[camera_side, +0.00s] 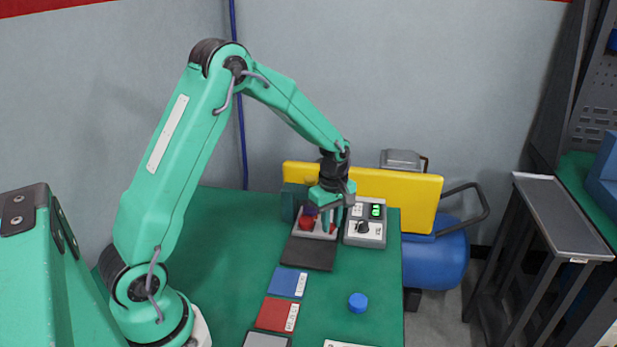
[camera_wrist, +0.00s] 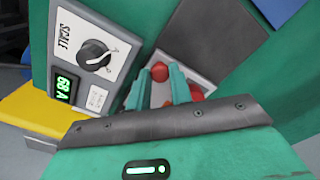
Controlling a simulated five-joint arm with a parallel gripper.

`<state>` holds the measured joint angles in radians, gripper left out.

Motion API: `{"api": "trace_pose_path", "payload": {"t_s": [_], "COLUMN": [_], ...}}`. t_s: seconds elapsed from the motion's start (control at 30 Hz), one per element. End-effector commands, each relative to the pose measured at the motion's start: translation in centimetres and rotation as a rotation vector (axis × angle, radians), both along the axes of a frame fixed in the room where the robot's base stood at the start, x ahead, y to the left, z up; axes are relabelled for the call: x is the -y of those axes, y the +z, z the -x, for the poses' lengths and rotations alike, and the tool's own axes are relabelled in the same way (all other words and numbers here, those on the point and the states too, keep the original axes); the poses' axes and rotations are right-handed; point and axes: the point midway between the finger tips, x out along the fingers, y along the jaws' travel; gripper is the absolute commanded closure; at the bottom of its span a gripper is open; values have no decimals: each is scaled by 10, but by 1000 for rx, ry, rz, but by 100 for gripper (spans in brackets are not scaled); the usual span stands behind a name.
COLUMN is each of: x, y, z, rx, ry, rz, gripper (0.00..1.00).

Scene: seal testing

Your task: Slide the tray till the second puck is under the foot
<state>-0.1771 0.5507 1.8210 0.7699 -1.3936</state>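The pale grey tray (camera_side: 318,234) lies at the back of the green bench; part of it also shows in the wrist view (camera_wrist: 208,85). One red puck (camera_side: 306,223) is on its left in the side view. In the wrist view a round red piece (camera_wrist: 160,72) shows between the fingertips, and more red (camera_wrist: 195,93) shows behind the right finger. My gripper (camera_side: 332,226) points down at the tray's right part; its fingers (camera_wrist: 158,80) are apart, on either side of the round piece. Contact is unclear. The foot is a dark shape (camera_side: 310,210) above the left puck, partly hidden.
A grey scale box (camera_side: 364,232) with a knob and green display stands close right of the tray. A dark plate (camera_side: 308,253) lies in front. Blue (camera_side: 287,282) and red (camera_side: 277,314) pads and a blue puck (camera_side: 358,302) lie nearer. A yellow panel (camera_side: 400,190) is behind.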

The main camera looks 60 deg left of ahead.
Motion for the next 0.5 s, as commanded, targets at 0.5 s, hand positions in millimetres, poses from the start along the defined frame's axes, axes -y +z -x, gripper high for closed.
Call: {"api": "trace_pose_path", "payload": {"t_s": [0.5], "x": [-24], "y": [0], "z": [-25], "rx": [2], "ry": [2], "rz": [0], "gripper": [100]}}
